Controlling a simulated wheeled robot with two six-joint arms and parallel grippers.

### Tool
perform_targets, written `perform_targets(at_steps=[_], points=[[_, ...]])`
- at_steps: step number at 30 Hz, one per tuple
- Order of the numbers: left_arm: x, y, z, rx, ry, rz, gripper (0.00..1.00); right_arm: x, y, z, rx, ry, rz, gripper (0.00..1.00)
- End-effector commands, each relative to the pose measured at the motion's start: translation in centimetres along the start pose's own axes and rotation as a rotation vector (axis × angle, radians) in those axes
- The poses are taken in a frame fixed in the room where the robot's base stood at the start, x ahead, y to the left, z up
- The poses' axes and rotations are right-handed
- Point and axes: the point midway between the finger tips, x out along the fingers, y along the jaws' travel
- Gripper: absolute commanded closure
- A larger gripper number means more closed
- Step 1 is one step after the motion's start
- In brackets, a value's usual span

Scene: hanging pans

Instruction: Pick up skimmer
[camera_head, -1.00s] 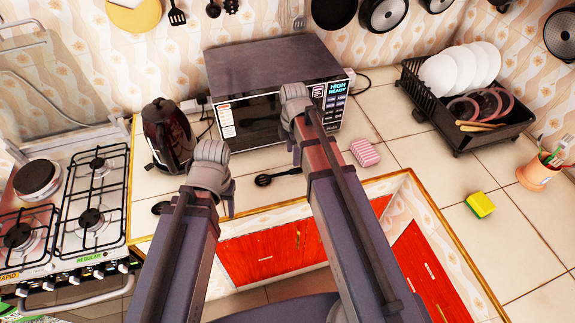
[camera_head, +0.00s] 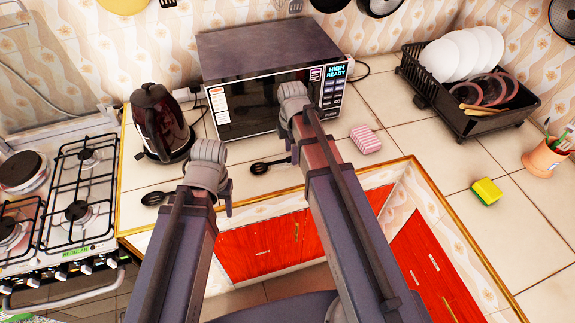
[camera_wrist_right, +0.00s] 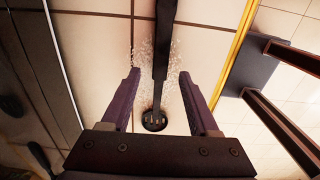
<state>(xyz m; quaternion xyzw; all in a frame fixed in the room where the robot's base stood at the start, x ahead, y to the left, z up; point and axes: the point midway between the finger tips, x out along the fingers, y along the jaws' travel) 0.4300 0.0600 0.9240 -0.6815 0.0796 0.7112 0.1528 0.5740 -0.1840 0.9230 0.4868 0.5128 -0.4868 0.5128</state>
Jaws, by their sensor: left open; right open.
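The black skimmer (camera_head: 258,168) lies on the tiled counter in front of the microwave, its slotted round head to the left and its handle running right toward my right gripper (camera_head: 294,150). In the right wrist view, its dark handle (camera_wrist_right: 162,50) runs between the open fingers of my right gripper (camera_wrist_right: 159,82), with the slotted head lower down, close to the gripper body. I cannot tell how far above the handle the fingers are. My left gripper (camera_head: 229,200) is open and empty over the counter's front edge, left of the skimmer.
Another dark utensil (camera_head: 153,198) lies left, partly hidden by my left gripper. A kettle (camera_head: 158,122), microwave (camera_head: 270,75), pink striped block (camera_head: 365,139), sponge (camera_head: 486,191) and dish rack (camera_head: 470,120) stand around. A stove (camera_head: 75,185) is left. Counter between block and sponge is clear.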

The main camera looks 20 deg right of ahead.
Motion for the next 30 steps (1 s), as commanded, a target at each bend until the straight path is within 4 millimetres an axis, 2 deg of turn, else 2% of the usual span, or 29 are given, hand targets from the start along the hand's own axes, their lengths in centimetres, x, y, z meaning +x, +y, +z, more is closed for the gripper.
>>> perform_targets(at_steps=[1, 3, 12, 27, 29, 30], points=[[1.37, 0.13, -0.08, 0.0, 0.0, 0.0, 0.45, 1.37, 0.0, 0.0, 0.0, 0.0, 0.0, 0.39], [1.95, 0.18, -0.11, 0.0, 0.0, 0.0, 0.45, 1.96, 0.01, -0.01, 0.0, 0.0, 0.0, 0.39], [1.96, 0.19, -0.12, 0.0, 0.0, 0.0, 0.45, 1.97, 0.02, -0.02, 0.0, 0.0, 0.0, 0.39], [1.97, 0.19, -0.11, 0.0, 0.0, 0.0, 0.45, 1.98, 0.01, -0.02, 0.0, 0.0, 0.0, 0.94], [1.97, 0.19, -0.12, 0.0, 0.0, 0.0, 0.45, 1.98, 0.02, -0.02, 0.0, 0.0, 0.0, 1.0], [1.97, 0.19, -0.12, 0.0, 0.0, 0.0, 0.45, 1.98, 0.02, -0.02, 0.0, 0.0, 0.0, 1.0]])
